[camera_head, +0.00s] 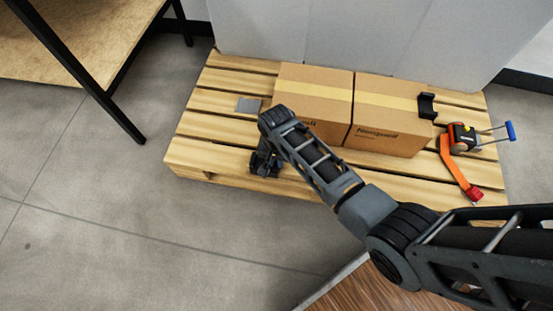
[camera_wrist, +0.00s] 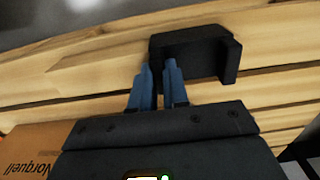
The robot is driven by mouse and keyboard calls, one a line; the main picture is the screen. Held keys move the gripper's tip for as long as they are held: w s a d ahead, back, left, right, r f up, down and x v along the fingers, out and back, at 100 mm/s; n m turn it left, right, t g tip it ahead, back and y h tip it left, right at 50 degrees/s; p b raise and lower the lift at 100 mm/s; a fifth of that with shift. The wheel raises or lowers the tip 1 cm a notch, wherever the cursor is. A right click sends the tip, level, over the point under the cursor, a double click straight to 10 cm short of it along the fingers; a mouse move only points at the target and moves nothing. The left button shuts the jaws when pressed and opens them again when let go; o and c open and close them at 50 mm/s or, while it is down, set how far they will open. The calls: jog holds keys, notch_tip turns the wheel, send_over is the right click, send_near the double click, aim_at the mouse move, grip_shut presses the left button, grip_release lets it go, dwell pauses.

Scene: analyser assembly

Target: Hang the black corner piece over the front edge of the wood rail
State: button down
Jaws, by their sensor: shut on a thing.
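The black corner piece (camera_wrist: 195,52) is at the tips of my gripper (camera_wrist: 159,70) in the wrist view. The blue fingers are close together and shut on it. Its broad face and a turned-down end at the right show. It overlaps the front wood rail (camera_wrist: 95,42) in the picture; I cannot tell whether it touches it. In the head view my gripper (camera_head: 264,165) points down at the front edge of the pallet's wood rail (camera_head: 207,154). The arm and gripper mostly hide the held piece there.
Two cardboard boxes (camera_head: 312,88) stand on the pallet, with another black corner piece (camera_head: 427,105) on the right box's edge. An orange strap with a ratchet (camera_head: 461,137) lies at the right. A grey plate (camera_head: 249,105) lies left. Floor in front is clear.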

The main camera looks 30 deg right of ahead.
jog(key=shift+f, duration=0.25)
dwell(0.3)
jog(key=c, duration=1.1)
grip_release()
jog(key=shift+o, duration=0.2)
jog(key=shift+r, duration=0.1)
notch_tip(320, 180, up, 7)
jog(key=p, duration=0.7)
